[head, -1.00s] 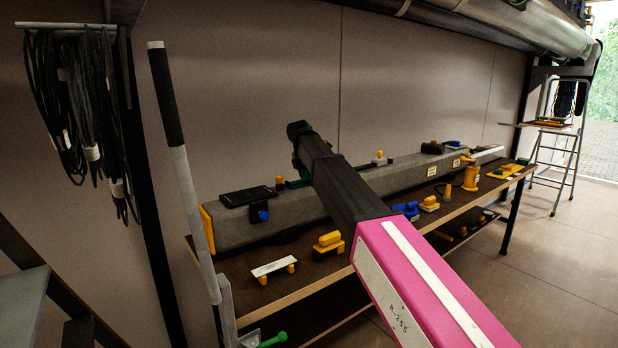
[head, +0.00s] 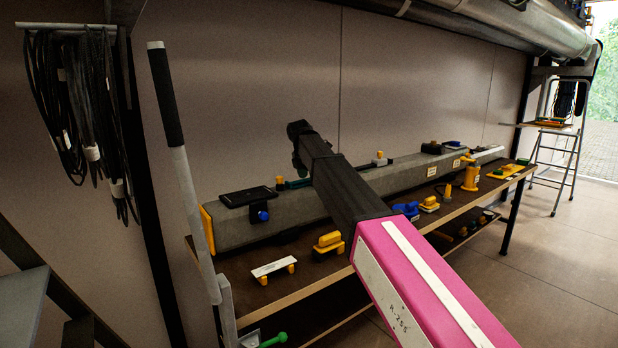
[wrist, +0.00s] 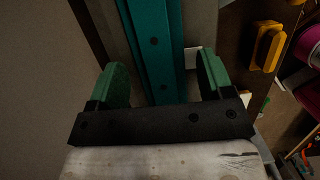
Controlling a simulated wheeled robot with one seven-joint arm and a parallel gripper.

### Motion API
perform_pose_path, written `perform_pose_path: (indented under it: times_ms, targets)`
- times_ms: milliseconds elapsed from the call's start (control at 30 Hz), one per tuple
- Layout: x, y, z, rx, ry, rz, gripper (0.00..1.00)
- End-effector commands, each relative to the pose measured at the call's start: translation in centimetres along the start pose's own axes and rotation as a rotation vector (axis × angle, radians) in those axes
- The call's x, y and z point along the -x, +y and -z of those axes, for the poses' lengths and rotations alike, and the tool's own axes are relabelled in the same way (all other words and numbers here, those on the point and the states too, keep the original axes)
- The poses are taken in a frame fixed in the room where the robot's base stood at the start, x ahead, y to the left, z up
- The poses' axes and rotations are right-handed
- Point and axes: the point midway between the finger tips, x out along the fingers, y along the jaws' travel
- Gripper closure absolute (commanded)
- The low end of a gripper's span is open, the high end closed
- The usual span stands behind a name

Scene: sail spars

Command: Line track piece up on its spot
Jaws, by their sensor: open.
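A teal track piece (wrist: 155,45) with dark screw holes runs lengthwise between my fingers in the wrist view. In the head view, part of it (head: 297,184) shows on top of the long grey spar (head: 240,233), partly hidden behind my arm. My gripper (wrist: 161,75) has green fingers, spread apart, one on each side of the teal piece. A gap shows on both sides, so it is not clamped. Whether the piece sits exactly on its spot cannot be told.
A black tablet-like plate (head: 248,196) lies on the spar to the left. The brown bench (head: 300,285) in front holds yellow blocks (head: 328,243), a white-topped piece (head: 273,267) and a blue piece (head: 406,209). The wall stands close behind the spar.

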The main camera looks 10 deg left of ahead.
Motion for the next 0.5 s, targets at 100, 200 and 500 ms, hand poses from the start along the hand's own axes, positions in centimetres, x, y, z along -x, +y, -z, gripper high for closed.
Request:
perform_pose_path:
  times_ms: [100,200,500]
  targets:
    - [0.8,0.1,-0.2,0.0,0.0,0.0,0.26]
    - [1.7,0.1,-0.5,0.0,-0.001,-0.001,0.26]
    - [4.1,0.1,-1.1,0.0,0.0,-0.001,0.26]
